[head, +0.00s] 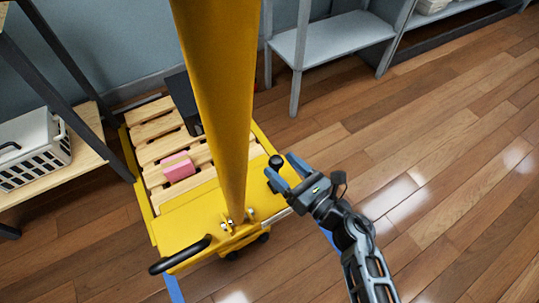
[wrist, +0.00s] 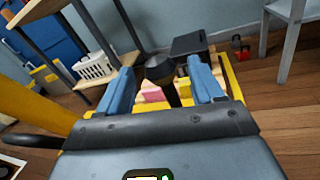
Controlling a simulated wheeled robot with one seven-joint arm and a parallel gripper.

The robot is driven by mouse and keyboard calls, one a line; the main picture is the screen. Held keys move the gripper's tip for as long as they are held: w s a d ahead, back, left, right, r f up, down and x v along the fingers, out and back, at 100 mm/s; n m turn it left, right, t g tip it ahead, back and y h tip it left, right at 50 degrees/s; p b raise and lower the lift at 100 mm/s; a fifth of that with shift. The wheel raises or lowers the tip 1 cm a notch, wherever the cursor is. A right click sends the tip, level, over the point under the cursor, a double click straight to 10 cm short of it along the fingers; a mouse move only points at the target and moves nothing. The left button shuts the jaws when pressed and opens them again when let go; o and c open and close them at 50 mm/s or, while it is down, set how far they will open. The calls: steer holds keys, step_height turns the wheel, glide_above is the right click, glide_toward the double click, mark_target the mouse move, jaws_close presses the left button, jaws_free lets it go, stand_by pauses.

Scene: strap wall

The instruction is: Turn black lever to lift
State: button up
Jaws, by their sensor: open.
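A black round-topped lever knob (head: 275,162) stands at the right edge of the yellow lift cart (head: 180,228). In the wrist view the lever (wrist: 159,68) shows between my two blue fingers, its dark stem running down behind the palm edge. My gripper (head: 284,172) is open, with its fingers on either side of the knob as seen from the wrist (wrist: 161,78). I cannot tell whether a finger touches it. A second black bar handle (head: 180,254) sticks out at the cart's near left corner.
A yellow mast (head: 218,90) rises from the cart. A pink block (head: 178,167) and a black box (head: 183,100) sit on its wooden slats. A shelf with a white basket (head: 33,150) stands left, a grey shelf (head: 345,38) behind. The wooden floor at right is clear.

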steer(key=shift+b+x, duration=0.5)
steer(key=shift+x, duration=2.1)
steer(key=shift+c, duration=0.4)
jaws_close()
